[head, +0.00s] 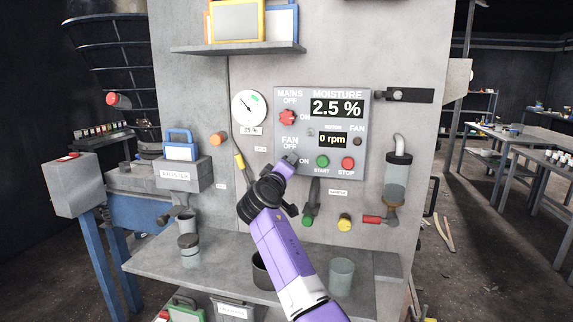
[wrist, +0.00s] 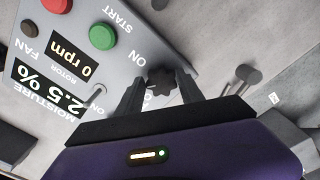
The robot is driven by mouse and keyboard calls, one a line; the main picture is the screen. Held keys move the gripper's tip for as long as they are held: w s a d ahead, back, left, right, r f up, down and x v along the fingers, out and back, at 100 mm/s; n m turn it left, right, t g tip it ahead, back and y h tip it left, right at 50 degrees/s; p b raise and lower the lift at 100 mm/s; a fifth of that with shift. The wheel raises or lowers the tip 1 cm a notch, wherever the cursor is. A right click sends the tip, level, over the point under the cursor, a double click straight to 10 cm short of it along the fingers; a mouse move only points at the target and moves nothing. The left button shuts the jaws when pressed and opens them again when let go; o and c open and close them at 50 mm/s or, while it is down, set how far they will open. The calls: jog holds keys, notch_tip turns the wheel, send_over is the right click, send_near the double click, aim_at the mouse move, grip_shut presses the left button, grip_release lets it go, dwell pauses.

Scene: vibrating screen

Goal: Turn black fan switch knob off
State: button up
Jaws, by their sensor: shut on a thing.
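The black fan switch knob (wrist: 160,80) is a lobed knob on the grey control panel (wrist: 80,15), close to an ON label in the wrist view. My gripper (wrist: 157,84) has one finger on each side of it and is shut on it. In the head view my gripper (head: 288,164) is at the panel's lower left, below the FAN OFF label, and largely hides the knob. Which way the knob points cannot be made out. The rotor display (head: 333,140) reads 0 rpm, and the moisture display (head: 337,108) reads 2.5 %.
A shelf (head: 150,265) with cups is below.

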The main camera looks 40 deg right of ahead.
jog(key=shift+a+n+p, duration=0.1)
jog(key=shift+n+p, duration=1.75)
jog(key=shift+n, duration=1.55)
jog(key=shift+f, duration=0.15)
jog(key=o, duration=1.2)
jog(key=shift+o, duration=0.8)
jog(key=shift+s+a, duration=0.1)
jog(key=b+v, duration=0.1)
jog(key=v, duration=0.6)
jog(key=shift+s+a, duration=0.15)
jog(key=shift+a, duration=0.05)
